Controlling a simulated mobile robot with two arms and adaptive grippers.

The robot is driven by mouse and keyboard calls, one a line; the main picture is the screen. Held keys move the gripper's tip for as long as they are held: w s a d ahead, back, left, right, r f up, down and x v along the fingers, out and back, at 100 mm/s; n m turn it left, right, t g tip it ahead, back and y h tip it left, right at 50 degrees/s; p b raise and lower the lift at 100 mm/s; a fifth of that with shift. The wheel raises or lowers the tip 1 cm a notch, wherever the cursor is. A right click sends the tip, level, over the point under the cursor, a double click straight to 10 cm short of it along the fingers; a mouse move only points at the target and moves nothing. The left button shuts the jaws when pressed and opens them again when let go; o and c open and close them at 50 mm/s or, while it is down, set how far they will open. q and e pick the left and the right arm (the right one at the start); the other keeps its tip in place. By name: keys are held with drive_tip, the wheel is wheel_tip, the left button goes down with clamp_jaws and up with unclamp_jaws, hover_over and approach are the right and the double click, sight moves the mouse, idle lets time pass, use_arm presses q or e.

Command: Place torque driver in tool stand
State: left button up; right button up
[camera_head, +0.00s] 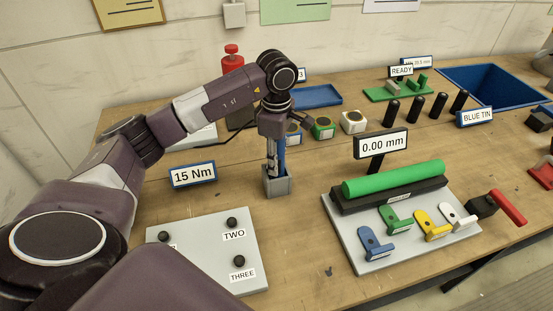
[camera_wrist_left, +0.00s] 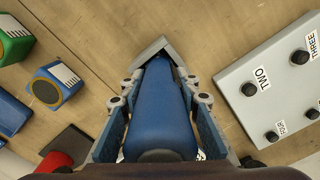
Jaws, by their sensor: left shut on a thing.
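My left gripper (camera_head: 276,158) is shut on the blue torque driver (camera_wrist_left: 163,105) and points down at the grey tool stand (camera_head: 279,187). In the wrist view the driver's thick blue body lies between the two fingers, its far end over the stand (camera_wrist_left: 150,49). In the head view the fingers hide most of the driver, and its lower end is at the stand's opening. How deep it sits inside cannot be told. My right gripper is not in view.
A grey panel with black knobs (camera_head: 210,259) lies front left, near the 15 Nm sign (camera_head: 193,175). A grey plate (camera_head: 350,247) with a green roller (camera_head: 394,178) and coloured parts is on the right. Small boxes (camera_head: 323,127) and a blue tray (camera_head: 305,97) stand behind.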

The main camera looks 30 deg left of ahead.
use_arm(q)
drive_tip(key=o, duration=1.3)
drive_tip(key=shift+r, duration=0.25)
wheel_tip(320, 180, up, 11)
drive_tip(key=shift+b, duration=1)
drive_tip(key=shift+r, duration=0.35)
